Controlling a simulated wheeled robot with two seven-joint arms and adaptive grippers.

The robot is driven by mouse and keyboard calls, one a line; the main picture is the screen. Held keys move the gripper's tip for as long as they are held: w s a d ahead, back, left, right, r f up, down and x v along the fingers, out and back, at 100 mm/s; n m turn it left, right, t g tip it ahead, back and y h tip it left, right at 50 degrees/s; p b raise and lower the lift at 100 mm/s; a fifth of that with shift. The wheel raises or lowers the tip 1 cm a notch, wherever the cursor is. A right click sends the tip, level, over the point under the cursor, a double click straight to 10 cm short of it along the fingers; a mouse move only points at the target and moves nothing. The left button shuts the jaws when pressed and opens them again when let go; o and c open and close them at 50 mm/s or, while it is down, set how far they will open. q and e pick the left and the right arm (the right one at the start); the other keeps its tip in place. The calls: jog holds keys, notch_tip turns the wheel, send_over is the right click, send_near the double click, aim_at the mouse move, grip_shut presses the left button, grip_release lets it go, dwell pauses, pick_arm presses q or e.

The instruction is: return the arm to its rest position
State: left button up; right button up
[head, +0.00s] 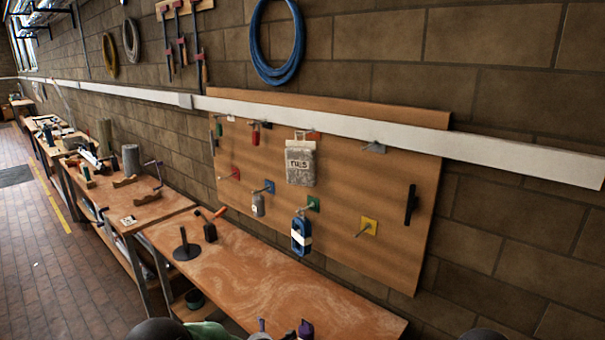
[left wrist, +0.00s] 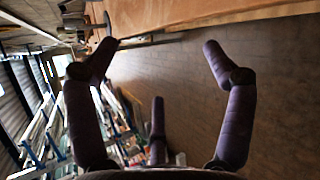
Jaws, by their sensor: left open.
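My left gripper (head: 284,328) shows only as purple fingertips at the bottom edge of the head view, at the near edge of the wooden bench (head: 262,275). In the left wrist view the left gripper (left wrist: 160,62) has its purple fingers spread wide with nothing between them. The bench's wooden edge (left wrist: 190,14) crosses the top of that view, beyond the fingertips. My right gripper is in neither view.
A wooden board (head: 340,215) on the wall carries hooks with a labelled bag (head: 300,163), a blue item (head: 301,235) and a small grey item (head: 258,205). A black stand (head: 186,246) and a dark block (head: 209,231) stand on the bench's left; its right part is bare.

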pick_arm(q)
jog(key=s+f+m+g+h+b, duration=0.1)
jog(key=s+f+m+g+h, duration=0.2)
jog(key=s+f+m, duration=0.85)
jog(key=s+d+f+m+g+h+b, duration=0.1)
jog(key=s+f+m+g, duration=0.3)
jog(key=s, duration=0.9)
jog(key=s+d+f+m+g+h+b, duration=0.1)
jog(key=s+d+f+m+g+h, duration=0.2)
jog(key=s+f+m, duration=0.5)
jog(key=s+m+g+h, duration=0.1)
jog(key=s+m, duration=0.2)
jog(key=s, duration=0.2)
jog(key=shift+s+d, duration=0.15)
jog(key=shift+s, duration=0.05)
